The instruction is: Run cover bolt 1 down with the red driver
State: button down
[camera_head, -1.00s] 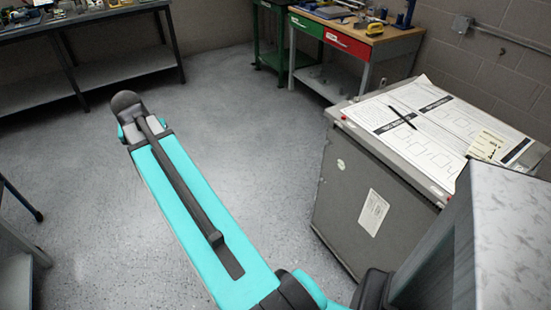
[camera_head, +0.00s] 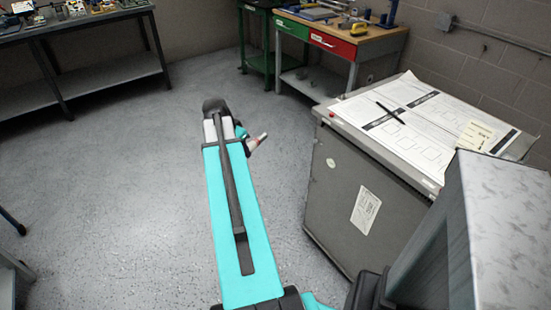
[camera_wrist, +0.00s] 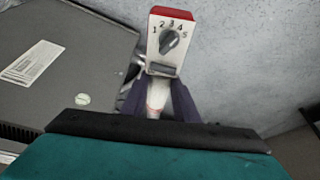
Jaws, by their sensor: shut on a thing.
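The red driver (camera_wrist: 170,42) is in my gripper (camera_wrist: 158,97) in the wrist view. It has a white face with a dark dial marked 1 to 5, a red end and a pale handle between the two dark fingers. My gripper is shut on that handle. In the head view a small red and white part of the driver (camera_head: 257,142) shows beside the far end of my arm, over open floor. My gripper is mostly hidden there. I see no cover bolt or transformer cover in either view.
A grey cabinet (camera_head: 335,200) with papers and a pen on top stands to the right. A workbench with red and green drawers (camera_head: 333,42) is at the back. A dark shelf bench (camera_head: 100,75) stands at the left. The floor between is clear.

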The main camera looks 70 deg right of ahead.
jog(key=s+d+f+m, duration=0.2)
jog(key=s+d, duration=0.1)
jog(key=s, duration=0.2)
jog(key=s+d+f+m+g, duration=0.1)
jog(key=s+d+f, duration=0.1)
jog(key=s, duration=0.4)
jog(key=shift+d+f+m+y+b, duration=0.15)
jog(key=shift+d+m+y+b, duration=0.15)
jog(key=shift+d+m+b, duration=0.2)
jog(key=shift+s, duration=0.1)
jog(key=shift+s+d, duration=0.7)
jog(key=shift+d, duration=0.35)
jog(key=shift+s+d, duration=0.7)
jog(key=shift+d, duration=0.35)
jog(key=shift+s+d+p, duration=0.35)
jog(key=shift+s+d, duration=0.15)
jog(key=shift+d, duration=0.25)
dwell(0.6)
jog(key=shift+w, duration=0.1)
